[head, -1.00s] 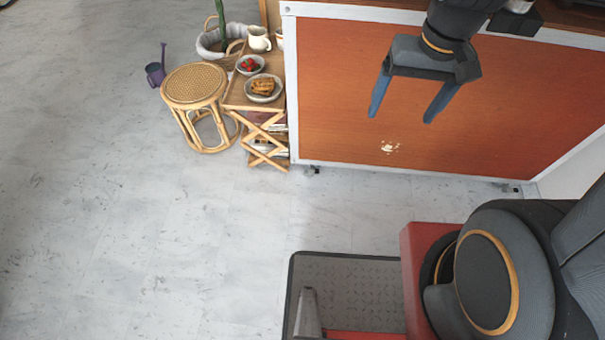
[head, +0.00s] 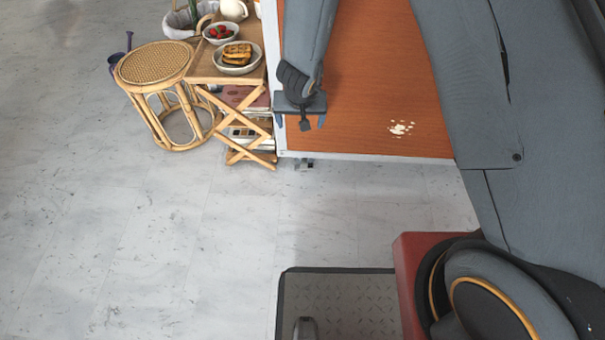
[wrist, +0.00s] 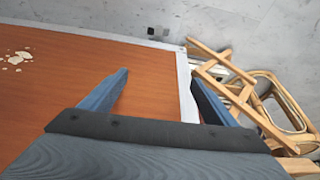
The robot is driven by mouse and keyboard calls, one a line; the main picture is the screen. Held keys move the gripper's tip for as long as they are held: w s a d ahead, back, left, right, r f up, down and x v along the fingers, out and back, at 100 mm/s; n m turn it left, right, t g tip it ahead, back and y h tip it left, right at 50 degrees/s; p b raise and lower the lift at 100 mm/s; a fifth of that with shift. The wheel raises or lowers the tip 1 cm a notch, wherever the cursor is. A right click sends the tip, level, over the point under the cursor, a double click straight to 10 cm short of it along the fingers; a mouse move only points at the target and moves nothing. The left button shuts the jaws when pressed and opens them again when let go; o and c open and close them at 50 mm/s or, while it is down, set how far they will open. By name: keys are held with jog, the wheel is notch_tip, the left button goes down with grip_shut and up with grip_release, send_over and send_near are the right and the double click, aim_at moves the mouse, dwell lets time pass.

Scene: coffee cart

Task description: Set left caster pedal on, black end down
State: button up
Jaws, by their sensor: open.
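The left caster (head: 304,164) shows as a small grey and black piece under the lower left corner of the cart's orange-brown panel (head: 370,110). It also appears in the wrist view (wrist: 157,32), just past the panel's white bottom edge, with a dark part and lighter grey parts. It is too small to tell which way its pedal is tilted. My gripper (head: 300,122) points down in front of the panel's lower left part, above the caster in the picture and apart from it. In the wrist view, its blue fingers (wrist: 158,78) are spread and nothing is between them.
A wooden folding side table (head: 245,120) with bowls stands close left of the cart corner, with a rattan stool (head: 155,65) beside it. The light tiled floor (head: 200,250) before them is clear. Pale spots (head: 401,128) mark the panel.

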aim_at(305, 169)
jog(key=w+f+h+b, duration=0.1)
jog(key=f+b, duration=0.3)
jog(key=f, duration=0.5)
jog(key=w+f+h+b, duration=0.1)
jog(key=f+b, duration=0.3)
jog(key=f, duration=0.6)
jog(key=w+f+h+b, duration=0.1)
jog(key=f+b, duration=0.4)
jog(key=f, duration=0.4)
jog(key=shift+w+d+f, duration=0.2)
jog(key=shift+f, duration=0.2)
jog(key=shift+c, duration=0.4)
jog(key=c, duration=1)
jog(key=shift+d+y, duration=0.2)
jog(key=shift+y, duration=0.3)
jog(key=shift+s+d+m+y+p, duration=0.15)
jog(key=shift+d+m+y, duration=0.1)
jog(key=shift+y, duration=0.55)
jog(key=shift+w+d+m+y+p, duration=0.15)
jog(key=shift+m+y, duration=0.1)
jog(key=shift+y, duration=0.55)
jog(key=shift+s+d+y, duration=0.1)
jog(key=shift+y, duration=0.5)
